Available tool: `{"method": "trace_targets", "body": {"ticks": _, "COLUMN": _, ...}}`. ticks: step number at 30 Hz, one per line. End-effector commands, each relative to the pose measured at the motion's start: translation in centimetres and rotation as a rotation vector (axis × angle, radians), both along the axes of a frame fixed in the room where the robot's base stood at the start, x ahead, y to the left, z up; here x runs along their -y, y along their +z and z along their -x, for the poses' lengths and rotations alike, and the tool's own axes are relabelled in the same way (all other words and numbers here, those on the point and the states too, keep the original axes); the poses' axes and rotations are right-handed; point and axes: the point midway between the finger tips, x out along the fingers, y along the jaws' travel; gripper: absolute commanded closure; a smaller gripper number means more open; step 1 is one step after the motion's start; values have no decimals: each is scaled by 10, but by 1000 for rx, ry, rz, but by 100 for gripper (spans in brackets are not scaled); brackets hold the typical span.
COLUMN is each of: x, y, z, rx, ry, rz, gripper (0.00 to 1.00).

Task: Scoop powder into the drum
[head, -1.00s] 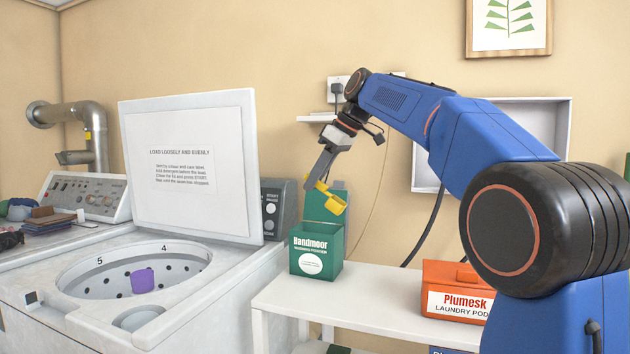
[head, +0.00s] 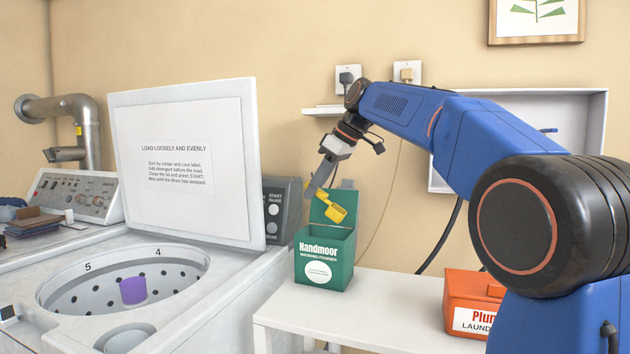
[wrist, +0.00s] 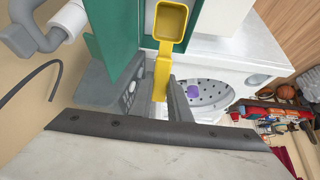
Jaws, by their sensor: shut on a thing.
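My gripper (head: 322,184) points downward, shut on the handle of a yellow scoop (head: 335,209). The scoop hangs tilted, just above the open green Handmoor powder box (head: 323,261), in front of its raised lid. In the wrist view the scoop's cup (wrist: 171,20) shows a yellow interior, and I see no powder in it. The washer drum (head: 75,293) is open at the left, with dark holes and a purple item (head: 133,290) inside. The level of powder in the box is hidden.
A pipe (head: 90,125) and folded cloths (head: 35,222) are at far left.

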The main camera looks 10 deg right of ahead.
Motion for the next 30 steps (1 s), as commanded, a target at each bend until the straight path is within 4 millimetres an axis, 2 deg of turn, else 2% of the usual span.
{"method": "trace_targets", "body": {"ticks": 21, "x": 0, "y": -58, "z": 0, "rx": -1, "ry": -1, "rz": 1, "gripper": 100}}
{"method": "trace_targets", "body": {"ticks": 30, "x": 0, "y": -77, "z": 0, "rx": 0, "ry": 0, "rz": 0, "gripper": 100}}
